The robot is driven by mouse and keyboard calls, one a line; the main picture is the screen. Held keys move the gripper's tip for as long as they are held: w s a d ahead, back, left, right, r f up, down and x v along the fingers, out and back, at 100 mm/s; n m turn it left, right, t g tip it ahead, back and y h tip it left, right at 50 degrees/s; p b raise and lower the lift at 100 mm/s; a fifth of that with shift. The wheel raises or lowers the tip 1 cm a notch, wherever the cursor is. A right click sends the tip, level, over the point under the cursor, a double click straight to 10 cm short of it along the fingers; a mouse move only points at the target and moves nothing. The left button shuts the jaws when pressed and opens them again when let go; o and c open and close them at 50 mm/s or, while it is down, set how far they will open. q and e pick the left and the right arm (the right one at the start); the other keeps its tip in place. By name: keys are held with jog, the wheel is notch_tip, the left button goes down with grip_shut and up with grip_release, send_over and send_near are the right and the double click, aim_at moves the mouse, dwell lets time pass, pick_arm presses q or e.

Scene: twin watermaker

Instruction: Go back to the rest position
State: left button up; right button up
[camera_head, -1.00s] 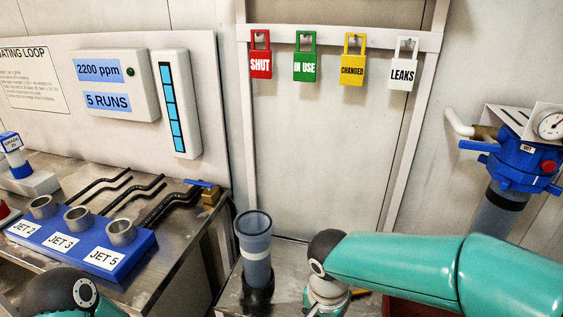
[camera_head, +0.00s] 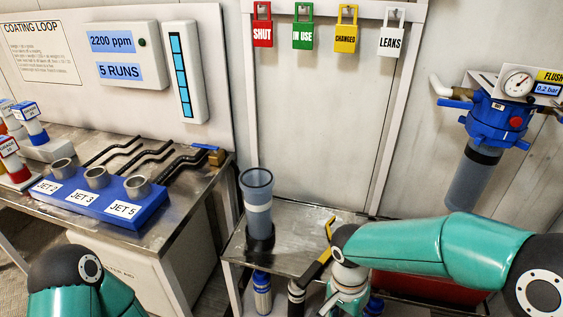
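My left arm, teal with a black joint, shows at the bottom left, in front of the workbench; its gripper is out of the picture. My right arm, also teal, reaches in from the right over the low metal stand (camera_head: 300,248). It bends down at its black joint, and I cannot make out its gripper's fingers. A clear grey filter housing (camera_head: 257,205) stands upright on the stand, to the left of my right arm and apart from it. A yellow-handled tool (camera_head: 318,262) shows beside my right arm, partly hidden by it.
The blue jet block (camera_head: 105,198) sits on the bench at left, with grade bottles (camera_head: 30,122) behind. Several padlock tags, including the red SHUT one (camera_head: 262,32), hang on the wall. A blue filter head (camera_head: 497,115) with a gauge is at right. A blue-white cartridge (camera_head: 262,295) stands below the stand.

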jog(key=s+a+f+n+y, duration=0.1)
jog(key=s+f+n+y, duration=0.15)
jog(key=s+f, duration=0.65)
jog(key=s+a+f+n+y, duration=0.1)
jog(key=s+f+y, duration=0.2)
jog(key=s+f, duration=0.55)
jog(key=w+f+n+t, duration=0.2)
jog(key=w+f+n, duration=0.15)
jog(key=w, duration=0.35)
notch_tip(320, 180, up, 14)
jog(key=p, duration=1.4)
jog(key=shift+d+h, duration=0.35)
